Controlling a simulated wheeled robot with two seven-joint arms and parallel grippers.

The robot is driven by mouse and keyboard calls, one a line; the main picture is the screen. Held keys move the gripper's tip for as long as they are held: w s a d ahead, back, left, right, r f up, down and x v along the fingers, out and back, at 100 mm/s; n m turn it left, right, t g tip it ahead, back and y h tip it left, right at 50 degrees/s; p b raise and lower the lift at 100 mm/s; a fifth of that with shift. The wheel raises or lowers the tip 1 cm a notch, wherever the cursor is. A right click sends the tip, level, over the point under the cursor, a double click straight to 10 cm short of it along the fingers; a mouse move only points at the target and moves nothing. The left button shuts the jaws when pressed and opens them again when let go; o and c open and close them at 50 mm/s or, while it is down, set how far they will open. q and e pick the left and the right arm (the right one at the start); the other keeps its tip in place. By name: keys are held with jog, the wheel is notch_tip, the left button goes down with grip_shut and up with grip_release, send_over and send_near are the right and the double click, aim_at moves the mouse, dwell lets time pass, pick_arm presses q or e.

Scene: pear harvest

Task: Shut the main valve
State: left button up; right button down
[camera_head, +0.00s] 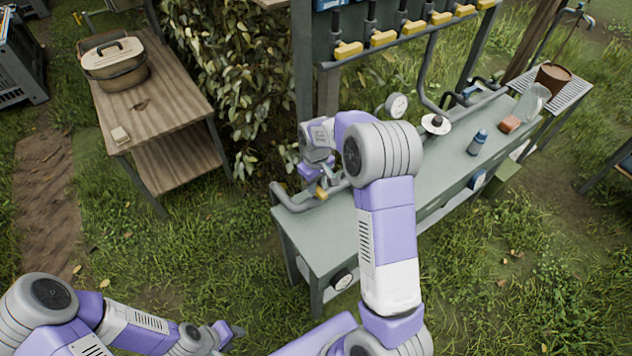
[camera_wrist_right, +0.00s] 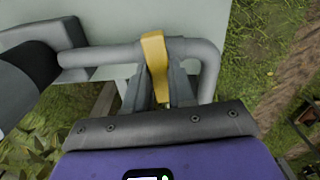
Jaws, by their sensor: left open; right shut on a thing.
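The main valve's yellow lever (camera_head: 321,193) sits on a grey pipe (camera_head: 296,203) at the left end of the green bench. My right gripper (camera_head: 318,182) is at this lever, partly hidden by its own arm. In the right wrist view the yellow lever (camera_wrist_right: 156,62) stands between the two grey fingers of my right gripper (camera_wrist_right: 160,92), which are shut on it. The lever lies across the grey pipe (camera_wrist_right: 110,56) there. My left gripper (camera_head: 230,334) is open and empty, low over the grass at the bottom of the head view.
The green bench (camera_head: 440,175) carries a gauge (camera_head: 397,105), a blue bottle (camera_head: 477,143) and a reddish block (camera_head: 510,124). A rack above holds several yellow valves (camera_head: 383,39). A wooden table (camera_head: 160,105) with a lidded pot (camera_head: 118,66) stands at left. Grass is clear between.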

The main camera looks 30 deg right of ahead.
jog(key=shift+m, duration=0.7)
jog(key=c, duration=1)
grip_release()
jog(key=shift+o, duration=0.2)
notch_tip(320, 180, up, 8)
jog(key=shift+f+p, duration=0.2)
jog(key=shift+p, duration=0.7)
